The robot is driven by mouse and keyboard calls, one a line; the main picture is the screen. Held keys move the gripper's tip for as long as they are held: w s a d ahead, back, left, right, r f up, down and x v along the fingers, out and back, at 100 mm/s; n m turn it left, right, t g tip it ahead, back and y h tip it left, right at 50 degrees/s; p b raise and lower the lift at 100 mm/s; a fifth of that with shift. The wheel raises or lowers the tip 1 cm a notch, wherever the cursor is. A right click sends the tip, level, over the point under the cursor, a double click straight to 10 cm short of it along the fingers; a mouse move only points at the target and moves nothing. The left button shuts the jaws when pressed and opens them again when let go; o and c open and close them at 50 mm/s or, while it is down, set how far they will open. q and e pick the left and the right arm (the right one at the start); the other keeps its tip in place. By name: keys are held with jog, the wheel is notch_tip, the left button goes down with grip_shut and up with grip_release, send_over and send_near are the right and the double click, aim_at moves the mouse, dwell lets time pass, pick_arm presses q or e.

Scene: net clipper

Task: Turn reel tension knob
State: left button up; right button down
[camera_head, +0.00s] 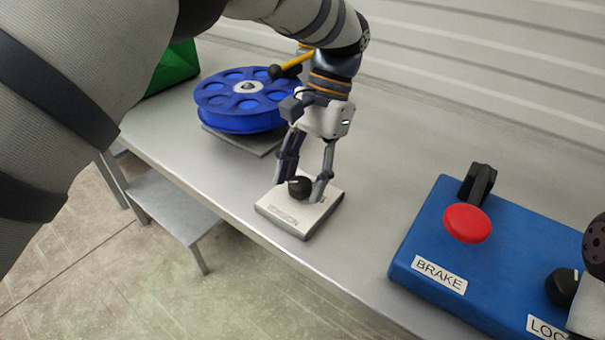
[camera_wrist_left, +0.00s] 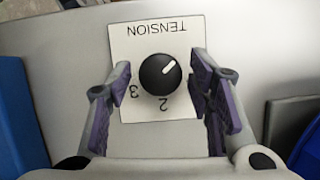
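The tension knob (camera_head: 299,187) is a round black knob on a light plate (camera_head: 290,217) labelled TENSION, lying on the bench. In the left wrist view the knob (camera_wrist_left: 160,74) has a white pointer line towards the upper right, with 2 and 3 printed around it. My left gripper (camera_head: 308,190) points down over the plate. In the left wrist view its purple-padded fingers (camera_wrist_left: 160,100) stand on either side of the knob, with gaps between pads and knob. The right fingers cover part of the plate's edge. My right gripper's fingers do not show.
Bench between plate and box is clear.

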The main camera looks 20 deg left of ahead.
pick_arm(q)
jog(key=v, duration=0.7)
jog(key=shift+r, duration=0.3)
